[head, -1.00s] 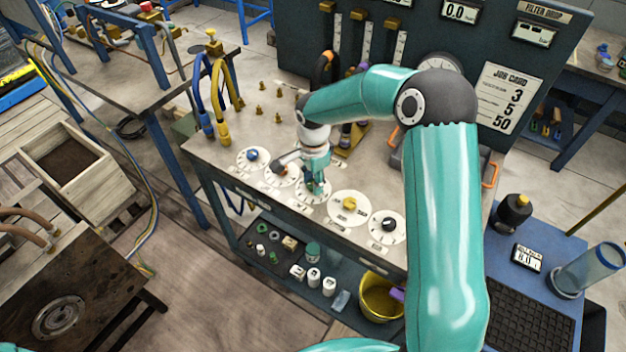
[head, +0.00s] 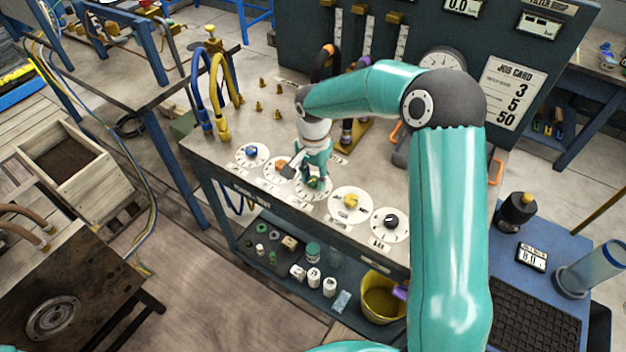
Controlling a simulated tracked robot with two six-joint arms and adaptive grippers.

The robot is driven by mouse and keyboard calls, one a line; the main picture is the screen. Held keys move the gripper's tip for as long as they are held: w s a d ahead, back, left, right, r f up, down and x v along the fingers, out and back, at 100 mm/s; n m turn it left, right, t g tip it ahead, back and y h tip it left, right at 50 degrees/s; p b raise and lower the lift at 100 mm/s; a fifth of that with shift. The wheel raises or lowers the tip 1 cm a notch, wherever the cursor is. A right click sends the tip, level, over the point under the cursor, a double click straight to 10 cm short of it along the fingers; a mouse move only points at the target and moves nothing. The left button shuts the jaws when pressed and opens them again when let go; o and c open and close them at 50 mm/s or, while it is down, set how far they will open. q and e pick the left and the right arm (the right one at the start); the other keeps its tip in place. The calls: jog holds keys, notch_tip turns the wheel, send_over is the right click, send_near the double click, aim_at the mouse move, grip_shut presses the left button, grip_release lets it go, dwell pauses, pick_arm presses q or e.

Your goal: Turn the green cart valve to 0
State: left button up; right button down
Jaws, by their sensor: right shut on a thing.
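The green valve (head: 314,183) sits on a round white dial (head: 326,190) in the middle of a row of valves along the front of the cart top. My right gripper (head: 313,179) points down over this dial and is shut on the green valve. The gripper hides most of the knob and part of the dial, so I cannot read the setting. My left gripper is not in view.
A blue valve (head: 251,151) and an orange valve (head: 281,164) lie to the left on their own dials. A yellow valve (head: 350,201) and a black valve (head: 391,221) lie to the right. The job card (head: 513,92) reads 3, 5, 50. Hoses (head: 222,100) stand behind.

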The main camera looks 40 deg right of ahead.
jog(key=n+b, duration=0.1)
jog(key=n, duration=0.4)
jog(key=shift+n, duration=0.3)
jog(key=n, duration=0.5)
jog(key=shift+r+b, duration=0.1)
jog(key=shift+b, duration=0.2)
jog(key=n, duration=0.6)
jog(key=shift+n, duration=0.4)
jog(key=n+p, duration=0.1)
jog(key=n, duration=0.4)
jog(key=shift+w+n, duration=0.1)
jog(key=shift+n, duration=0.3)
jog(key=c, duration=0.8)
grip_release()
